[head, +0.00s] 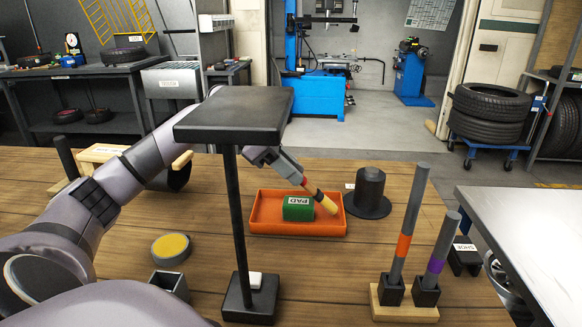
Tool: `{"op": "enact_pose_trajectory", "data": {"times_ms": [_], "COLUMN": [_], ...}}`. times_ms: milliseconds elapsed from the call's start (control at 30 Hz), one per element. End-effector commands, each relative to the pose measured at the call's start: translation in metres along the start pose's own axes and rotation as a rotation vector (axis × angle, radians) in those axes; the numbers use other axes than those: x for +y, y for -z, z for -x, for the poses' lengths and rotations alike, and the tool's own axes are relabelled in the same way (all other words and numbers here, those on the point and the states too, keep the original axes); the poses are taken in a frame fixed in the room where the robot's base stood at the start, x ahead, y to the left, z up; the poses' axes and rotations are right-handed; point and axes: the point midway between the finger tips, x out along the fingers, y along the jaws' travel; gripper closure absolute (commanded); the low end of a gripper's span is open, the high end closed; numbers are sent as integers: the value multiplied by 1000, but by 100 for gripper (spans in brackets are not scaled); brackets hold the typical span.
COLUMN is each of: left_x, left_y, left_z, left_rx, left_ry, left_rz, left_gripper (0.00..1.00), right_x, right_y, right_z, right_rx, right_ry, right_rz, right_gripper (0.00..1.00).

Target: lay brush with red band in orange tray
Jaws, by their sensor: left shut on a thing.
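The brush with a red band (320,196) has a pale yellow tip and a red band close to my left gripper (297,177). My left gripper is shut on its upper end, and the brush slants down to the right. Its tip is over the right part of the orange tray (270,228); I cannot tell whether it touches the tray floor. A green block marked PAD (298,213) lies in the tray, just left of the brush tip. My right gripper is not in view.
A black stand (234,200) with a flat top rises before my left arm. A black hat-shaped piece (369,190) stands right of the tray. Two banded rods (408,222) (441,250) stand in a wooden base. A yellow-topped tin (171,246) is at left.

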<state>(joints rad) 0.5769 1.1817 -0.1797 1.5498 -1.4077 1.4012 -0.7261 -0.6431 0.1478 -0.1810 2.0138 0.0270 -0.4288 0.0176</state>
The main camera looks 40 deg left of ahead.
Motion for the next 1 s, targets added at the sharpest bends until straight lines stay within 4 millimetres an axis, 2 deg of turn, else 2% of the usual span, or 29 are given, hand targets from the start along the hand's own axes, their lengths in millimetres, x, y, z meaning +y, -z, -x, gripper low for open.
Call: {"op": "enact_pose_trajectory", "data": {"times_ms": [267, 300, 367, 700, 767, 1000], "left_x": [0, 0, 0, 0, 1, 1], "left_y": [1, 1, 1, 1, 1, 2], "left_z": [-1, -1, -1, 2, 8, 47], "left_rx": [0, 0, 0, 1, 1, 2], "left_ry": [0, 0, 0, -1, -3, -4], "left_rz": [0, 0, 0, 1, 1, 1], "left_gripper": [100, 63, 44, 43, 43, 43], "right_x": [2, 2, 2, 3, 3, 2], "right_y": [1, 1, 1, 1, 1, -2], "right_z": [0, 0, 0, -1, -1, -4], "right_rx": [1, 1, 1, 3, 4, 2], "right_ry": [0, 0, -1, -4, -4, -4], "right_rz": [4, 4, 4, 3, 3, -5], "right_gripper": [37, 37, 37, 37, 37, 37]}}
